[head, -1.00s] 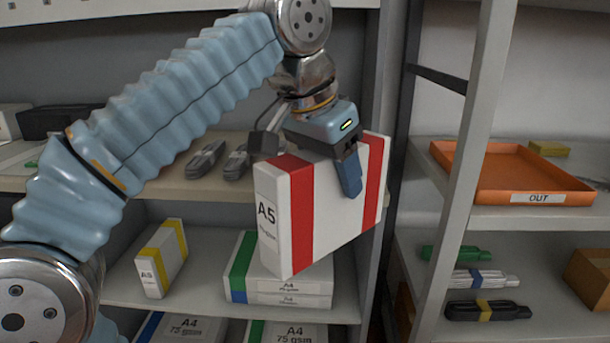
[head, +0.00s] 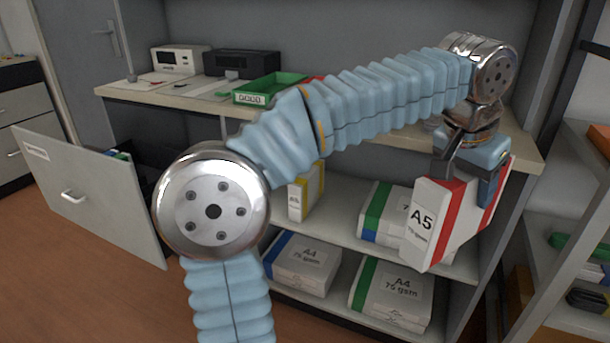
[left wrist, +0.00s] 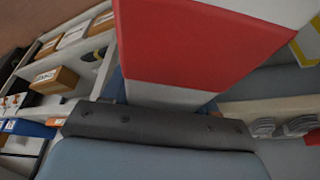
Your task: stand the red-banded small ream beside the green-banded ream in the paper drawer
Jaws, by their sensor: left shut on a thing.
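The red-banded small ream (head: 428,225), white and marked A5, hangs tilted in my left gripper (head: 486,172) at the right of the head view, in front of the shelf unit. The gripper is shut on it. In the left wrist view the ream's red and white side (left wrist: 195,45) fills the top middle. The paper drawer (head: 90,195) stands pulled out at the left, its front panel toward me. Small green and blue edges (head: 120,154) show inside; I cannot tell whether they are the green-banded ream. Most of the drawer's inside is hidden. My right gripper is not in view.
Shelves hold a yellow-banded ream (head: 296,202), green-banded A4 reams (head: 392,290) and a blue-banded A4 ream (head: 302,263). A green tray (head: 270,90) and machines stand on the worktop (head: 135,97). My left arm crosses between drawer and ream.

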